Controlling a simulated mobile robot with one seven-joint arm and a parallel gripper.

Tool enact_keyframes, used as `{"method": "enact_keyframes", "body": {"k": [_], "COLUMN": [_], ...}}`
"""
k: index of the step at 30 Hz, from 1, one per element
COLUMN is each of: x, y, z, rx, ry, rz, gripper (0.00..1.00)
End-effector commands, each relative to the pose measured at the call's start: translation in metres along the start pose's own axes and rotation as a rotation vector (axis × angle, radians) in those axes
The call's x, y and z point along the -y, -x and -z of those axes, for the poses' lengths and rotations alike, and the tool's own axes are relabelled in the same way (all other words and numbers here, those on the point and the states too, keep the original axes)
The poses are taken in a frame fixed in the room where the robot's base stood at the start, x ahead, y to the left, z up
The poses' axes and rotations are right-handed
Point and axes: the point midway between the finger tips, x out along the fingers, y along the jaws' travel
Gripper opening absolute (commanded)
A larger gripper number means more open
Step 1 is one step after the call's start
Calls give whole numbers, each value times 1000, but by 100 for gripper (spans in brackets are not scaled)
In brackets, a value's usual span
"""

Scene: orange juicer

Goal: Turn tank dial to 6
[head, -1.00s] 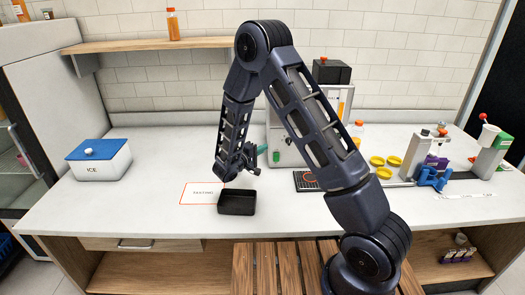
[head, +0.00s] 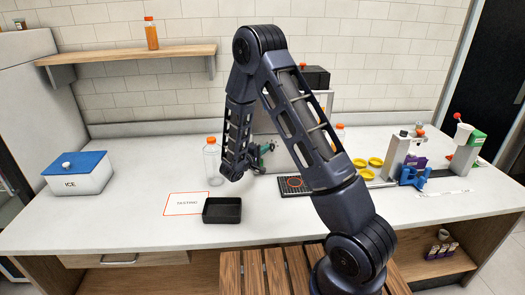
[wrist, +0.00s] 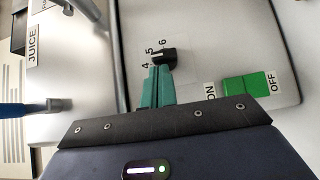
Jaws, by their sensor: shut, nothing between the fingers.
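The tank dial (wrist: 168,55) is a small black knob on a pale panel (wrist: 225,45) in the wrist view, with the numbers 4, 5 and 6 printed along its left and upper side. My gripper (wrist: 154,68) has its green fingers shut, with nothing between them. The fingertips lie right at the dial's lower left side, beside the 4; I cannot tell whether they touch it. The dial's exact pointing is unclear, near 5 to 6. In the head view my gripper (head: 266,150) is in front of the machine, and the arm hides the dial.
A green switch (wrist: 247,88) marked ON and OFF is right of the fingers. A metal bar and JUICE label (wrist: 34,45) are at left.

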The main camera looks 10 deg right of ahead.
Motion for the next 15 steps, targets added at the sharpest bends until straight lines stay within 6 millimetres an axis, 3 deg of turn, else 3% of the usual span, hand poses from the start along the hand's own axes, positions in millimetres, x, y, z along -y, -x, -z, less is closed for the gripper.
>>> {"method": "enact_keyframes", "body": {"k": [15], "x": [-2], "y": [-1], "z": [-1], "rx": [1], "ry": [-40], "rz": [40], "gripper": [0]}}
